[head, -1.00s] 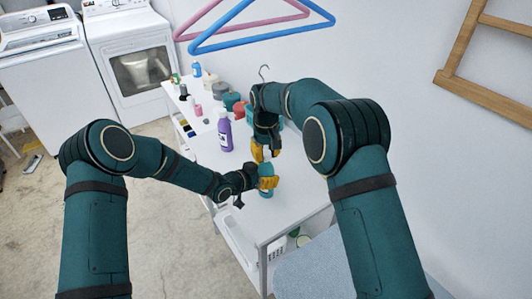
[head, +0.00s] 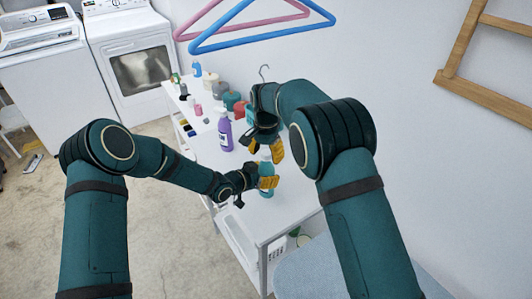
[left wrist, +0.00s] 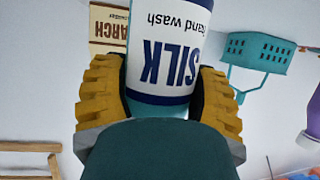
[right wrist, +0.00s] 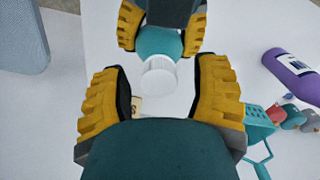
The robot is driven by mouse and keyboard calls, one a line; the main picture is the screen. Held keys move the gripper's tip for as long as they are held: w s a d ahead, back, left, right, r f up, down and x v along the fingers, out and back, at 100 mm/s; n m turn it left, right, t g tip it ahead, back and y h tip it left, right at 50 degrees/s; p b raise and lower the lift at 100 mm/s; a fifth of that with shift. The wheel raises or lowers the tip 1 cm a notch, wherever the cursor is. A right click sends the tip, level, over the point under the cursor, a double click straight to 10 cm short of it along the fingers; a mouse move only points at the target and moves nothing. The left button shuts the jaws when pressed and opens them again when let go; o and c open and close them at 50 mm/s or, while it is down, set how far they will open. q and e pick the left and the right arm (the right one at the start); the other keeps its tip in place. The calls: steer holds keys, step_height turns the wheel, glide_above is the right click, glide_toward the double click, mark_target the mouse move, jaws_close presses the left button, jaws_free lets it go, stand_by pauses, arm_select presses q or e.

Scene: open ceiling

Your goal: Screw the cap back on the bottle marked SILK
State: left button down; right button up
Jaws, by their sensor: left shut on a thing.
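The teal SILK bottle (head: 266,191) is held above the white table; its white label reading SILK hand wash (left wrist: 170,55) faces the left wrist camera. My left gripper (head: 267,183) is shut around the bottle's body, one finger on each side in the left wrist view (left wrist: 160,95). A white ribbed cap (right wrist: 160,77) sits at the bottle's top end in the right wrist view; how tightly it sits cannot be told. My right gripper (right wrist: 162,95) is open close to the cap, with gaps between it and both fingers. In the head view the right gripper (head: 272,150) is just above the bottle.
A purple bottle (head: 225,132) stands on the white table (head: 295,205). Several small containers crowd the table's far end. The table's near end is fairly clear.

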step_height(320, 180, up, 8)
steer(key=shift+f, duration=0.25)
stand_by(0.4)
arm_select(q)
jaws_free()
steer(key=v, duration=1.2)
